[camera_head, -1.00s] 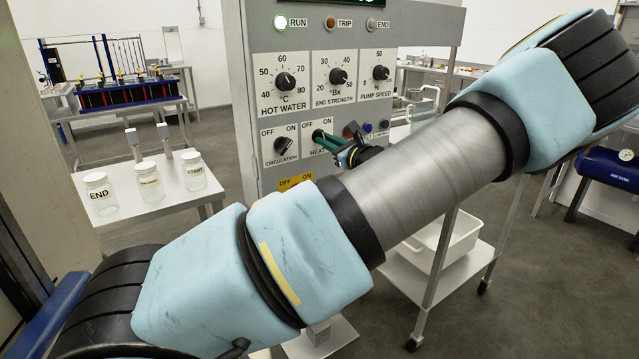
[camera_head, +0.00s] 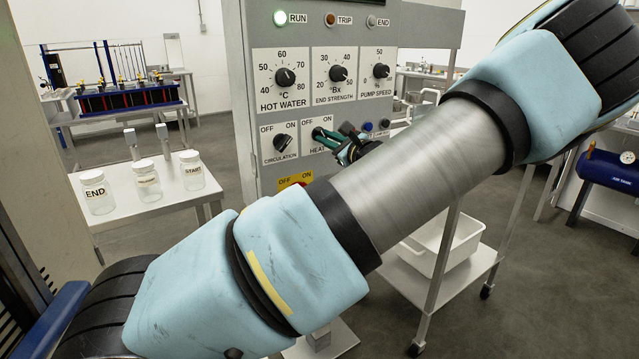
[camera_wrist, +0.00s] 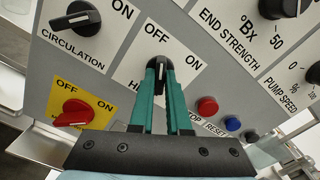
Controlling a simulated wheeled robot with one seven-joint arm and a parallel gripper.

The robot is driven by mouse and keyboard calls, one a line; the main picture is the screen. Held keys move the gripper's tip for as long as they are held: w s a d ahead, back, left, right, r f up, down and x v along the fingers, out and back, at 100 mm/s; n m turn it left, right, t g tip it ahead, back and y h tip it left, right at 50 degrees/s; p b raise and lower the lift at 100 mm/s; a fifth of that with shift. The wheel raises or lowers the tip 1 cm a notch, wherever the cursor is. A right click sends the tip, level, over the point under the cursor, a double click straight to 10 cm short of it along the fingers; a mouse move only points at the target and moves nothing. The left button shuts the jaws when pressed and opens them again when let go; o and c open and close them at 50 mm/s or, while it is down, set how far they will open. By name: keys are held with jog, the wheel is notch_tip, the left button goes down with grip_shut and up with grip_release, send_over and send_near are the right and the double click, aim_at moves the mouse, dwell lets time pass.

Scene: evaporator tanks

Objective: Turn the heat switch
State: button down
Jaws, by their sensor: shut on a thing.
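The heat switch (camera_wrist: 158,64) is a black knob on a white plate marked OFF and ON, below the strength dial. In the wrist view the two green fingers of my gripper (camera_wrist: 157,75) are closed around the knob from both sides and hide part of it and of its label. In the head view the heat plate (camera_head: 312,146) shows at the middle of the panel, and my gripper (camera_head: 325,138) reaches it from the right.
The circulation knob (camera_wrist: 78,18) is left of the heat switch, with a red knob (camera_wrist: 74,113) on a yellow plate below. Red (camera_wrist: 207,105) and blue (camera_wrist: 232,124) buttons sit close on the right. A table with labelled jars (camera_head: 98,192) stands left of the panel.

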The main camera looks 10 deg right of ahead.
jog(key=shift+f+n+b, duration=0.1)
jog(key=shift+n+b, duration=0.45)
jog(key=shift+n, duration=0.15)
jog(key=shift+n+b, duration=0.7)
jog(key=shift+b, duration=0.3)
jog(key=c, duration=0.8)
grip_release()
